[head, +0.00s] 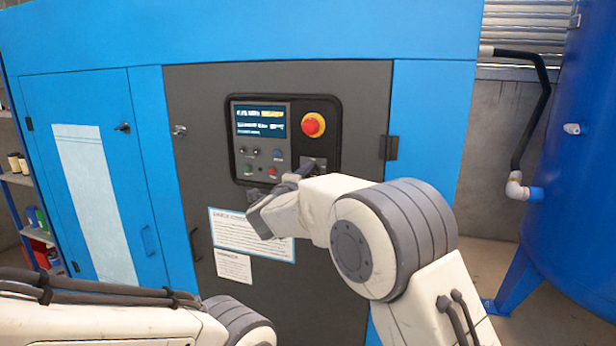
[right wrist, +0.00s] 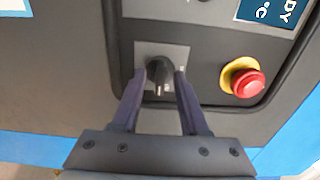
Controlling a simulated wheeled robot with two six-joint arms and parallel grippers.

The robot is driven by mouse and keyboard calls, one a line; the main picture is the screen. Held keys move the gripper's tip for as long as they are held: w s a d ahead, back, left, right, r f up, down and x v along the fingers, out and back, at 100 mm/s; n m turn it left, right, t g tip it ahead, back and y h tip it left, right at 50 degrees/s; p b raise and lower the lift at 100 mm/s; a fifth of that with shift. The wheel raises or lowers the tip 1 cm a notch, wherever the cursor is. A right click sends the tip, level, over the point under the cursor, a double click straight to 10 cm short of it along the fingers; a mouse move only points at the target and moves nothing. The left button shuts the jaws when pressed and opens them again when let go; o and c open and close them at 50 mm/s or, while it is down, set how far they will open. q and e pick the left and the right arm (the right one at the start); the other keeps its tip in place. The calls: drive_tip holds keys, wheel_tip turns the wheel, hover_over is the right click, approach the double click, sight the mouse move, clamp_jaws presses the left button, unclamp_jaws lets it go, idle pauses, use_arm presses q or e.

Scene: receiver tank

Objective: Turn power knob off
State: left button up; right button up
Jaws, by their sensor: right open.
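The power knob (right wrist: 159,74) is a dark knob on a grey square plate in the right wrist view. In the head view its plate (head: 318,163) shows only partly, below the red emergency button, with my right gripper in front of it. My right gripper (right wrist: 160,78) is open, with one finger on each side of the knob. I cannot tell whether the fingers touch it. In the head view the right gripper (head: 297,172) reaches up to the lower right of the control panel (head: 289,100). My left arm shows at the lower left, but its gripper is out of view.
A red emergency button (head: 312,125) on a yellow base sits just above the knob, and also shows in the right wrist view (right wrist: 247,83). A display (head: 260,120) and small buttons lie to the left. A blue tank (head: 580,150) stands at the right.

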clamp_jaws()
drive_tip(key=n+p, duration=0.3)
drive_tip(key=shift+r, duration=0.15)
drive_tip(key=n+p, duration=0.4)
drive_tip(key=n, duration=0.1)
drive_tip(key=shift+n+p, duration=0.3)
drive_tip(key=shift+p, duration=0.05)
drive_tip(key=n+p, duration=0.4)
drive_tip(key=n, duration=0.1)
drive_tip(key=shift+n+p, duration=1.5)
drive_tip(key=shift+n, duration=0.6)
drive_tip(key=shift+f, duration=0.2)
